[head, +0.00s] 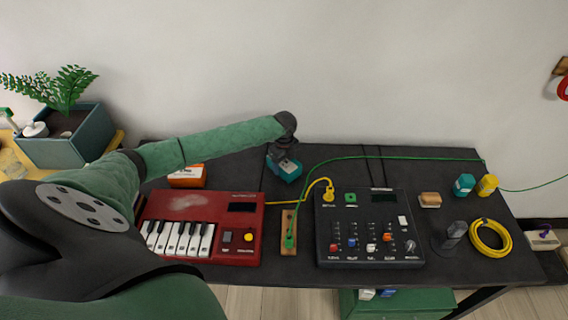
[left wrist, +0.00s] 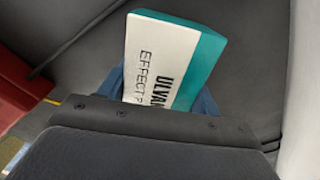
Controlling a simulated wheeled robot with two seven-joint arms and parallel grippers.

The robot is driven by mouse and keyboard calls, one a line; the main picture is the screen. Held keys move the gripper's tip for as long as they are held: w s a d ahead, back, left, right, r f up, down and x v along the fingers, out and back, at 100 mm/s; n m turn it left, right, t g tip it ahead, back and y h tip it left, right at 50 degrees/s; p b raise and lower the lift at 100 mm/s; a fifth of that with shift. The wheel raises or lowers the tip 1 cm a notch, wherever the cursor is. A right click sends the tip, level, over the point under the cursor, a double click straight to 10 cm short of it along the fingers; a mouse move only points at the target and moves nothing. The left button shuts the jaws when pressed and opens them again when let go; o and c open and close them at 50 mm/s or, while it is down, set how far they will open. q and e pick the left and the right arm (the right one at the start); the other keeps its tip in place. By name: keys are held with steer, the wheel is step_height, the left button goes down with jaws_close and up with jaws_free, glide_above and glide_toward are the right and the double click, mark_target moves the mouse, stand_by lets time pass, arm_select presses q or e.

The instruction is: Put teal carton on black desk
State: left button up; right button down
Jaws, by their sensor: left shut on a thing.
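The teal carton (head: 288,171) is in my left gripper (head: 281,158), over the back middle of the black desk (head: 236,178). In the left wrist view, the teal carton (left wrist: 209,65) shows a teal side and a white face with dark print. It stands tilted between the blue fingers, which are shut on it. Its lower end is hidden by the gripper body. I cannot tell whether the carton touches the desk. My right gripper is not in view.
A red keyboard (head: 214,207) and a black mixer (head: 339,225) with cables fill the desk's front. An orange box (head: 188,178) lies behind the keyboard. A teal bottle (head: 463,185), yellow bottle (head: 487,185) and yellow coil (head: 490,238) are right. A planter (head: 72,144) stands left.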

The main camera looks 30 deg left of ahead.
arm_select(q)
steer(key=shift+f, duration=0.1)
steer(key=o, duration=1.1)
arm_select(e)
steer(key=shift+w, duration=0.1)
arm_select(q)
steer(key=shift+o, duration=0.2)
steer(key=shift+r, duration=0.55)
step_height(320, 180, up, 11)
steer(key=b, duration=0.3)
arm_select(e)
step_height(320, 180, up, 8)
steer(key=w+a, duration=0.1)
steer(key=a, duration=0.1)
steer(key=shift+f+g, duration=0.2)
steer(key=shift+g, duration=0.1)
arm_select(q)
steer(key=shift+r, duration=0.1)
